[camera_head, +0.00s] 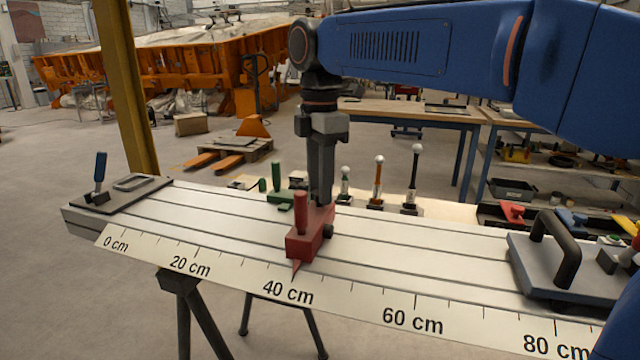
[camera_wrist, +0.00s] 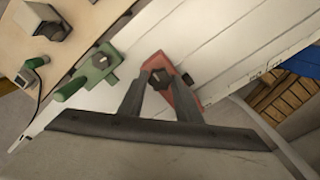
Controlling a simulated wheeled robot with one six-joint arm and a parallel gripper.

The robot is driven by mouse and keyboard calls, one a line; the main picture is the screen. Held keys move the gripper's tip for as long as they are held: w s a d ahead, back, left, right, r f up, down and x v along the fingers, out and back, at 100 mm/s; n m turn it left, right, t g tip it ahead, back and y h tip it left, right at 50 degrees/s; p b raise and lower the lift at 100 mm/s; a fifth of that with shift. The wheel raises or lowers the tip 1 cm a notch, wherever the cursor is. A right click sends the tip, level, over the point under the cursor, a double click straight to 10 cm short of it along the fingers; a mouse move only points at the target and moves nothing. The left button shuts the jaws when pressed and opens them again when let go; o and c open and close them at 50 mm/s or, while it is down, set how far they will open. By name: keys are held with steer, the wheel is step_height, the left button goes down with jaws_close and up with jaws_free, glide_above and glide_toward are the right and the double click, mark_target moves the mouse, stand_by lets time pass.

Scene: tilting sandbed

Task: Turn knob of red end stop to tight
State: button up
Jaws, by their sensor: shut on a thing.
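The red end stop (camera_head: 304,243) sits on the slotted rail (camera_head: 400,262), its pointer near the 40 cm mark of the scale. Its red upright handle (camera_head: 301,181) rises at its left side. In the wrist view the red end stop (camera_wrist: 184,100) shows a dark knob (camera_wrist: 160,78) between my fingertips. My gripper (camera_head: 320,200) points straight down behind the red handle, shut on the knob; it also shows in the wrist view (camera_wrist: 156,82). The fingers hide part of the knob, and I cannot tell how tight it is.
A green end stop (camera_head: 278,193) stands just behind the red one, also in the wrist view (camera_wrist: 96,70). A plate with a black handle (camera_head: 556,246) is on the rail at right, a grey plate (camera_head: 120,193) at the left end. Several ball-topped levers (camera_head: 378,180) stand behind.

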steer(key=m, duration=1.9)
steer(key=shift+m, duration=0.3)
stand_by(0.6)
steer(key=o, duration=1.1)
steer(key=shift+c, duration=0.2)
